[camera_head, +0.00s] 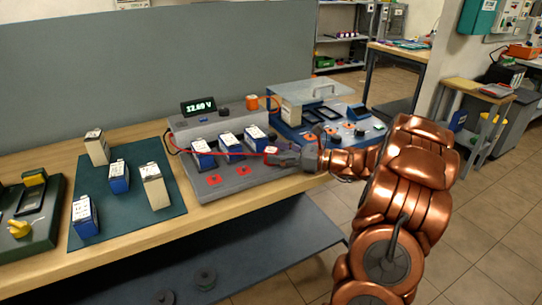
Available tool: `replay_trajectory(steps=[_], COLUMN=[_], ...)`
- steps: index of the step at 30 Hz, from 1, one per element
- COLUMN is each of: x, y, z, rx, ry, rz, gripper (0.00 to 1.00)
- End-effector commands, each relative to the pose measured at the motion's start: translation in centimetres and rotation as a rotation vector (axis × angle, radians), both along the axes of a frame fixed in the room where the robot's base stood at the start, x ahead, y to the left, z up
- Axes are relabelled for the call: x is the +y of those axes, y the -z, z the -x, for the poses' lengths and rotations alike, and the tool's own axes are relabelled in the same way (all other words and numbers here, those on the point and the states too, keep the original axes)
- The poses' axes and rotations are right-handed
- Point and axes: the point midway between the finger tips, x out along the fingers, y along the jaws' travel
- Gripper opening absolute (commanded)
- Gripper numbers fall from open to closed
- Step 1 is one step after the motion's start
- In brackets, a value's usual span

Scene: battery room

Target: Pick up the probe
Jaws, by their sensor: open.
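A thin red lead (232,154) runs from the left side of the grey tester (229,186) across the fronts of the blue batteries to my gripper. The probe seems to be the small pale and red piece at its right end, at my gripper's tips; it is too small and partly hidden to make out clearly. My gripper (274,156) is low over the tester's right part, reaching in from the right, with its fingers pointing left. It is open. I cannot tell whether a finger touches the probe.
Blue batteries (203,157) stand on the tester, below a display (198,107) reading about 12.69 V. A green mat (137,226) with several blue and cream batteries lies left. A blue station (335,146) with a clear lid stands right of the tester. A grey panel (130,65) closes the back.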

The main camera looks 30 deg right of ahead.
Motion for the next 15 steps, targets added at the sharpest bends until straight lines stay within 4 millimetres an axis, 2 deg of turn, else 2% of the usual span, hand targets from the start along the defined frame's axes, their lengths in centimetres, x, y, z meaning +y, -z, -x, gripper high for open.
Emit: replay_trajectory(steps=[4,15], x=[0.0,0.0], y=[0.01,0.02], z=[0.01,0.03], rx=[0.0,0.0], ry=[0.0,-0.001], rz=[0.0,0.0], gripper=[0.7,0.31])
